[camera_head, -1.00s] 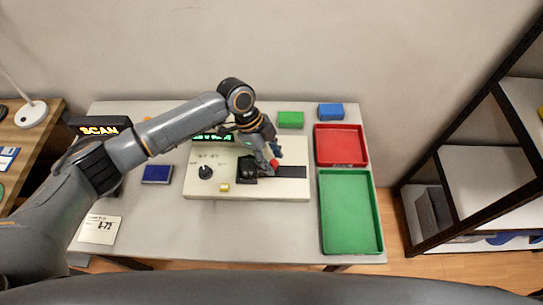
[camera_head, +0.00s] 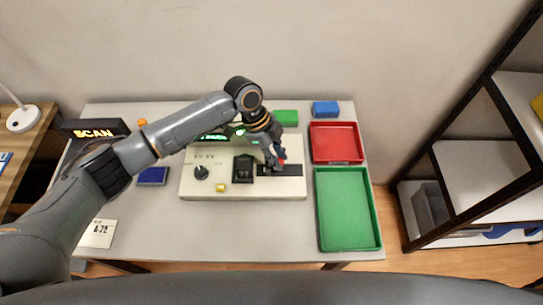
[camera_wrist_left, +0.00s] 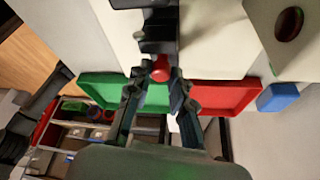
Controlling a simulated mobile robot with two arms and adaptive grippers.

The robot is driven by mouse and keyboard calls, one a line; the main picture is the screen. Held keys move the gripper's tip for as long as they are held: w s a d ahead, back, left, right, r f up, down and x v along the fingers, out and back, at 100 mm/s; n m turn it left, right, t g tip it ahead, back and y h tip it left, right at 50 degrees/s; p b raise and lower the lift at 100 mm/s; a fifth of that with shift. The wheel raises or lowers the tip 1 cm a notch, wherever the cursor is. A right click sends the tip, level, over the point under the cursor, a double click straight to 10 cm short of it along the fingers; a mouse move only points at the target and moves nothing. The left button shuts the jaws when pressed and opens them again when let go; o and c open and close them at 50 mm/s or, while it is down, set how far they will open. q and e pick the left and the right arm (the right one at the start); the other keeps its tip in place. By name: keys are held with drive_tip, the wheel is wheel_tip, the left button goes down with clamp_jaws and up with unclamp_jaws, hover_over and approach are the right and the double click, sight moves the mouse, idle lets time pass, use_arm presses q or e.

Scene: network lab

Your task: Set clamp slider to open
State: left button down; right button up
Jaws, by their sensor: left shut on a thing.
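The clamp slider is a small red knob (camera_head: 281,161) over a dark slot (camera_head: 292,170) on the right part of the cream device (camera_head: 215,190). My left gripper (camera_head: 276,158) is shut on the red knob from above, hiding part of the knob and the slot. In the left wrist view the red knob (camera_wrist_left: 161,68) sits between the two dark fingertips (camera_wrist_left: 160,80). My right gripper is not in view.
The device also carries a black switch block (camera_head: 243,168), a black dial (camera_head: 201,173), a yellow button (camera_head: 221,188) and a green-lit display (camera_head: 213,137). A red tray (camera_head: 337,158) and a green tray (camera_head: 347,240) stand at its right.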

use_arm(q)
drive_tip(key=shift+d, duration=0.15)
drive_tip(key=c, duration=1.2)
unclamp_jaws()
drive_tip(key=shift+d, duration=0.15)
drive_tip(key=v, duration=1.2)
drive_tip(key=shift+w, duration=0.1)
drive_tip(key=shift+f, duration=0.15)
